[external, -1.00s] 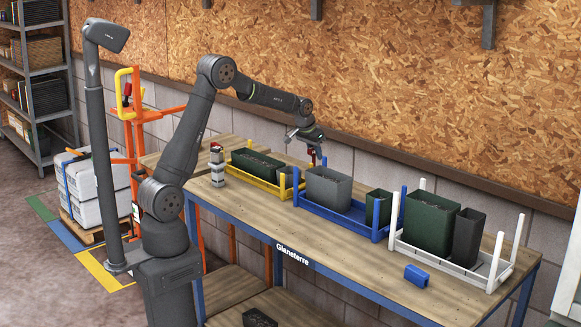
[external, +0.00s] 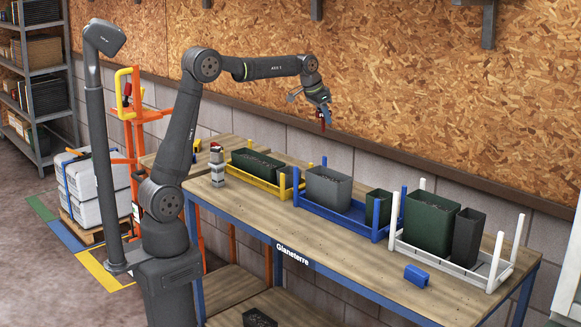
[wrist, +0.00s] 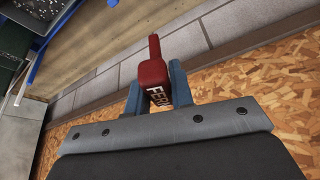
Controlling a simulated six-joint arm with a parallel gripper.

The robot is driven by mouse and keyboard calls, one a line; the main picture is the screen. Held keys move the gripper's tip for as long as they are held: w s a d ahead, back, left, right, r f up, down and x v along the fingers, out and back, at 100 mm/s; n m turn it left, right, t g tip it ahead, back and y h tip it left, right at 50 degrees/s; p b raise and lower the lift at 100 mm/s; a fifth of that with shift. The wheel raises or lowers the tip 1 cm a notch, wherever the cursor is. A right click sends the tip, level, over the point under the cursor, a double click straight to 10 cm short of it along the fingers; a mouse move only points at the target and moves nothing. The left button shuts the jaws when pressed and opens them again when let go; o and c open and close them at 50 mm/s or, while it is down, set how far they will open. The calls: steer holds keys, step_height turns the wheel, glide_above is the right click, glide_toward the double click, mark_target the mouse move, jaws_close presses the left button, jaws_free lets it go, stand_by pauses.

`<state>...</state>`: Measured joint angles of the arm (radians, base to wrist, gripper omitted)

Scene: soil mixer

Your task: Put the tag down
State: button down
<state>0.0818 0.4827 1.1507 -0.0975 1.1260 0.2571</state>
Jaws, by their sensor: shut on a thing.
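My gripper (external: 324,108) is raised in the air above the back of the bench, near the chipboard wall, higher than the trays. It is shut on a red tag (wrist: 153,76). In the wrist view the tag sits between the two blue-grey fingers, with part of its white lettering showing and its narrow end pointing away. In the external view the tag (external: 325,117) is a small red piece at the fingertips, apart from everything below.
The wooden bench (external: 345,255) holds a yellow tray (external: 262,184), a blue tray (external: 330,213) and a white tray (external: 440,262), each with pots. A small blue object (external: 417,276) lies at the front right. A grey-and-red device (external: 217,165) stands at the left. The bench's front middle is clear.

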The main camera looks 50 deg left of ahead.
steer(key=s+d+m+g+h, duration=0.3)
steer(key=s+d+m, duration=0.9)
steer(key=d, duration=0.6)
steer(key=s+d+m+g+y, duration=0.1)
steer(key=s+d+m+g, duration=0.1)
steer(key=s+d+m, duration=0.55)
steer(key=s+d+m+g, duration=0.3)
steer(key=s+d+m, duration=0.1)
steer(key=s, duration=0.7)
step_height(320, 180, down, 11)
steer(key=shift+w+a+f, duration=0.8)
steer(key=shift+w+f, duration=0.9)
steer(key=shift+f, duration=0.1)
steer(key=shift+w+a+f, duration=0.75)
steer(key=shift+w+f, duration=0.95)
steer(key=shift+f, duration=0.1)
steer(key=shift+w+a+f, duration=0.8)
steer(key=shift+w+f, duration=0.9)
steer(key=shift+f, duration=0.1)
steer(key=shift+f, duration=0.15)
steer(key=c, duration=1.3)
jaws_free()
steer(key=shift+o, duration=0.2)
